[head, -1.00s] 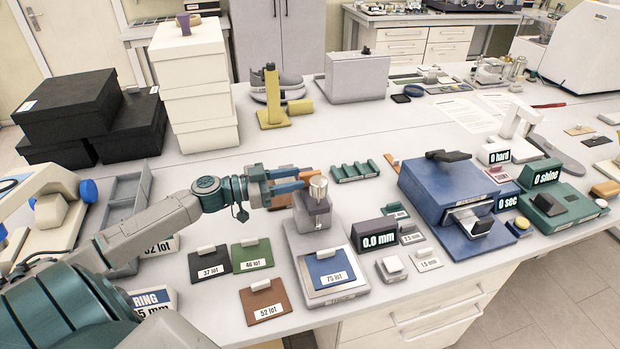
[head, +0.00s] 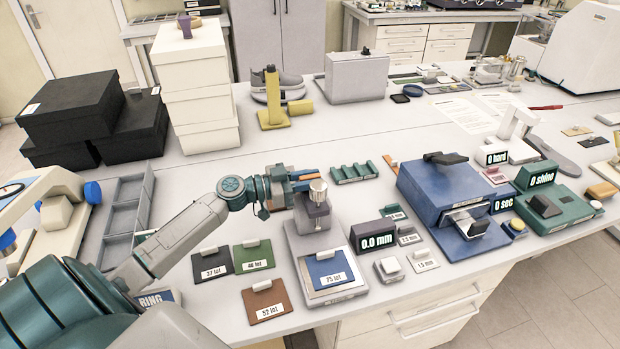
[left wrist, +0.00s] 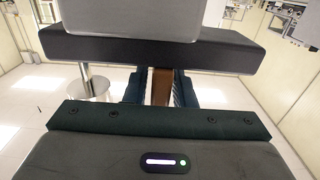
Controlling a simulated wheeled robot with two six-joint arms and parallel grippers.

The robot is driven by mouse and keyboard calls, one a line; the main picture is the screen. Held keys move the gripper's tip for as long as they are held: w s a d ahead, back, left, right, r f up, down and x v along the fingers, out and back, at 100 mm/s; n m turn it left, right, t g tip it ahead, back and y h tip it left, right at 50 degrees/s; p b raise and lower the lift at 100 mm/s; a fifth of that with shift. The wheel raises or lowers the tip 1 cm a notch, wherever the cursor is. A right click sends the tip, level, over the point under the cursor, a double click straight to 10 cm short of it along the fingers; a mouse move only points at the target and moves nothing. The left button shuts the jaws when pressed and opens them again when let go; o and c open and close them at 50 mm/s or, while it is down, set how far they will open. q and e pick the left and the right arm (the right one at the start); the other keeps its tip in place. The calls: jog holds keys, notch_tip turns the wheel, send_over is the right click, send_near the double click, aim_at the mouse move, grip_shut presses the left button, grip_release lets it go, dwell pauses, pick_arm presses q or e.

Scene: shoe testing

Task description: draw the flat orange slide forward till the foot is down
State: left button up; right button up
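The thickness gauge (head: 303,268) has a pale grey base and a grey head with a metal cylinder (head: 318,191) on top. A blue swatch marked 75 lot (head: 331,272) lies on its front plate. The flat orange slide (head: 312,175) sits at the top of the head, partly hidden by my fingers. My left gripper (head: 307,180) is at the slide from the left. In the left wrist view its two dark fingers flank the brown-orange slide (left wrist: 161,86) closely and look shut on it. The foot is too small to tell up or down. My right gripper is not in view.
The display (head: 374,237) beside the gauge reads 0.0 mm. Swatches marked 37 lot (head: 212,264), 46 lot (head: 254,257) and 52 lot (head: 266,300) lie left of it.

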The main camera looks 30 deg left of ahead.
aim_at(325, 215)
pick_arm(q)
grip_shut()
jog(key=shift+s+d+f, duration=0.15)
jog(key=shift+s+d, duration=0.15)
jog(key=s+d+b, duration=0.1)
jog(key=s+d, duration=0.2)
jog(key=d, duration=0.1)
jog(key=s+d+b, duration=0.2)
jog(key=s+d, duration=0.2)
jog(key=shift+s+d, duration=0.1)
jog(key=shift+d, duration=0.1)
jog(key=shift+s+d, duration=0.1)
jog(key=shift+o, duration=1.2)
grip_release()
jog(key=shift+o, duration=0.7)
jog(key=shift+s+d, duration=0.15)
